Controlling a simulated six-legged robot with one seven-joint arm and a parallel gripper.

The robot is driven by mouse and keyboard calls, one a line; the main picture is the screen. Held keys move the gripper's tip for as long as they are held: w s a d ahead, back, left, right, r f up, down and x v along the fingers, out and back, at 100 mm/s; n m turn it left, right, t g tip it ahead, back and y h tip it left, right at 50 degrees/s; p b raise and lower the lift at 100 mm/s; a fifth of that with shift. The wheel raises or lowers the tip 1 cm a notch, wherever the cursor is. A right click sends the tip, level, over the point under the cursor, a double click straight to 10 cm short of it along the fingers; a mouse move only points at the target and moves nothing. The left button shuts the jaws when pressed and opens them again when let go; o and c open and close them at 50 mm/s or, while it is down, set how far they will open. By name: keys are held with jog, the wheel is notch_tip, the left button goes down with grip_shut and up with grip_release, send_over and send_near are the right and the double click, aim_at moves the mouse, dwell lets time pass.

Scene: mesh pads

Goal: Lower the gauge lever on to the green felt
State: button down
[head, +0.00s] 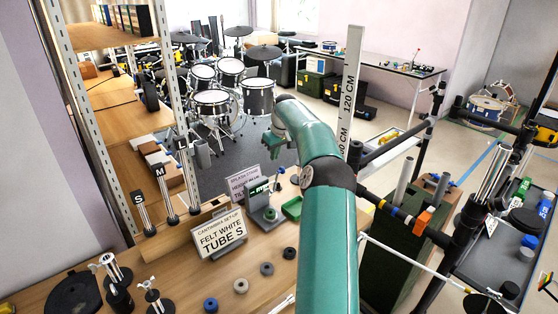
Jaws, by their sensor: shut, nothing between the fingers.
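A small dark gauge (259,192) with a lit green display stands on the wooden bench, left of my arm. A small green pad (292,207), which looks like the green felt, lies just right of the gauge, close to my arm. I cannot make out the lever clearly at this size. My teal arm rises through the middle and bends over. My gripper (272,149) is at its far end, beyond and above the gauge, apart from it. It is shut and empty; its fingertips are small and hard to see.
Several dark and blue rings (239,285) lie along the bench front. A tall measuring post (350,90) stands behind my arm.

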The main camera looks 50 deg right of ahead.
jog(key=shift+s+a+f, duration=0.1)
jog(key=shift+s+f, duration=0.25)
jog(key=shift+s, duration=0.25)
jog(key=shift+s+a+f, duration=0.1)
jog(key=shift+s+f, duration=0.25)
jog(key=shift+s, duration=0.25)
jog(key=shift+s, duration=0.15)
